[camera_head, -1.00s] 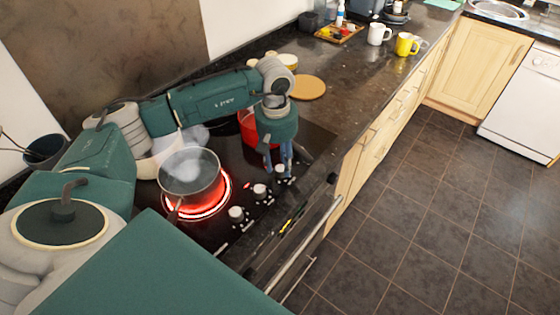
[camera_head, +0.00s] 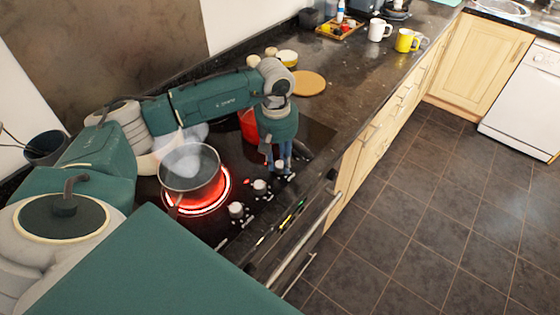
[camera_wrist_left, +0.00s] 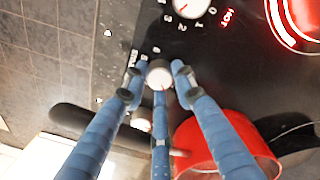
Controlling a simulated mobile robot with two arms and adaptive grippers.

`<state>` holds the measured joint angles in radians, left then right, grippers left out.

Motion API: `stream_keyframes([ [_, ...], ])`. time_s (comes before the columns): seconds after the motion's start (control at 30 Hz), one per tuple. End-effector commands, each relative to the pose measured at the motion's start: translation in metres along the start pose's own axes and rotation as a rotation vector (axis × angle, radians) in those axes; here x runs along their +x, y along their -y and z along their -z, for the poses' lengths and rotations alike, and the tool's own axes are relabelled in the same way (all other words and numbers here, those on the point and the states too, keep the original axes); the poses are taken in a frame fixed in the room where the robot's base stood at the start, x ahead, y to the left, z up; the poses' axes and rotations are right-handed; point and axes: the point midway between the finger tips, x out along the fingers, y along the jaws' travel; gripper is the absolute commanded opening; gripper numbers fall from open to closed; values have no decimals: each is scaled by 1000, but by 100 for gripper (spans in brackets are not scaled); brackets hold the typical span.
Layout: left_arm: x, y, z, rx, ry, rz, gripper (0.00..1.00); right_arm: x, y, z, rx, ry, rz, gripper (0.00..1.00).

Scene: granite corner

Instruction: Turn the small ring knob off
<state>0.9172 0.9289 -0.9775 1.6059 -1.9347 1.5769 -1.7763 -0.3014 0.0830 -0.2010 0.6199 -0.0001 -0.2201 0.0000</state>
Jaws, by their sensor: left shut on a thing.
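My left gripper (camera_head: 279,160) reaches down over the knob row at the hob's right front edge. Its blue fingers are shut on a white round knob (camera_wrist_left: 159,74), seen between the fingertips in the left wrist view. In the head view the fingers partly cover this knob (camera_head: 280,168). A second white knob (camera_head: 260,187) and a third (camera_head: 236,210) stand nearer along the row. Printed numbers and a red HOT mark show beside a neighbouring knob (camera_wrist_left: 187,6). Which knob serves the small ring cannot be read. My right gripper is not in view.
A steaming pan (camera_head: 190,172) stands on a glowing red ring (camera_head: 225,190). A red pot (camera_wrist_left: 222,150) is close beside the left fingers. A round wooden board (camera_head: 308,83) and mugs (camera_head: 408,40) lie farther along the counter. The oven handle (camera_head: 305,240) runs below the front edge.

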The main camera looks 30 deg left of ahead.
Motion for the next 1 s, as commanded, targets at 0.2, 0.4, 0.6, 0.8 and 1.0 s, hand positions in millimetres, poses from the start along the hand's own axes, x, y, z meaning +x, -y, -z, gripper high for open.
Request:
stream_keyframes([
  [0.2, 4, -1, -3, -109, 1, -1, 1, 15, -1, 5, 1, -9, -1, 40],
  [0.4, 4, -2, -3, -273, -7, -1, 1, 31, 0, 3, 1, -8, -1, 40],
  [0.6, 4, -2, -4, -442, -14, 0, 1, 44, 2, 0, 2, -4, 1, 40],
  [0.8, 3, -3, -4, -586, -20, 1, 1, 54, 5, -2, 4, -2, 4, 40],
  [1.0, 2, -4, -4, -685, -23, 1, 1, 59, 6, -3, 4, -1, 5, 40],
])
